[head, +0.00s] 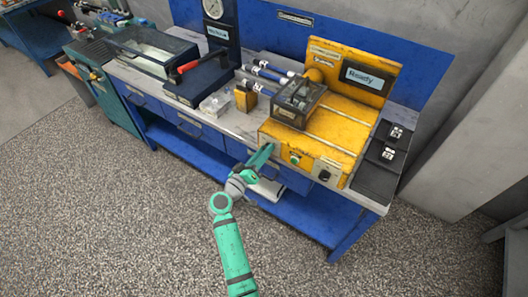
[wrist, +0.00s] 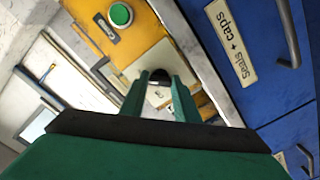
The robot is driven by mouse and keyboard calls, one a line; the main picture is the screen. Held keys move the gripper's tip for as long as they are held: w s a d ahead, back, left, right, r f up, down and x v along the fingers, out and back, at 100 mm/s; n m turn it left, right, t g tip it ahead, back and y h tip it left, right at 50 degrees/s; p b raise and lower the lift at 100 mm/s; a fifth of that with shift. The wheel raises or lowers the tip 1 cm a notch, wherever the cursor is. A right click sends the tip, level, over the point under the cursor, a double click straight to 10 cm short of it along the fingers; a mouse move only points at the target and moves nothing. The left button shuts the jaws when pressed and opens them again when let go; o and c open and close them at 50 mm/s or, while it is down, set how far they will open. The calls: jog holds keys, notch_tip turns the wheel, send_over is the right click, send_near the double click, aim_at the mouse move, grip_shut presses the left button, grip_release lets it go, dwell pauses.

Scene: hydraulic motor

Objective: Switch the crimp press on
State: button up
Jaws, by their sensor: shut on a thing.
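The yellow crimp press (head: 335,125) stands at the right end of the bench, and its screen (head: 364,78) reads "Ready". Its front panel has a green button (head: 294,158) and, to the right, a black dial (head: 325,175) on a pale plate. My gripper (head: 268,150) is at the left end of this front panel. In the wrist view my gripper (wrist: 159,82) is shut on a small dark knob (wrist: 158,75) over a pale plate on the yellow panel. The green button (wrist: 120,15) shows beyond it. The head view hides the held knob behind my fingers.
A clear-covered unit (head: 298,98) sits on the press. A black press with a red handle (head: 188,67) and a small yellow block (head: 245,96) stand left of it. Blue drawers (head: 190,126) lie under the bench top. The floor in front is clear.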

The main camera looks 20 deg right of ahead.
dwell(0.4)
jog(key=o, duration=1)
jog(key=shift+o, duration=0.2)
jog(key=v, duration=1.1)
jog(key=shift+f, duration=0.1)
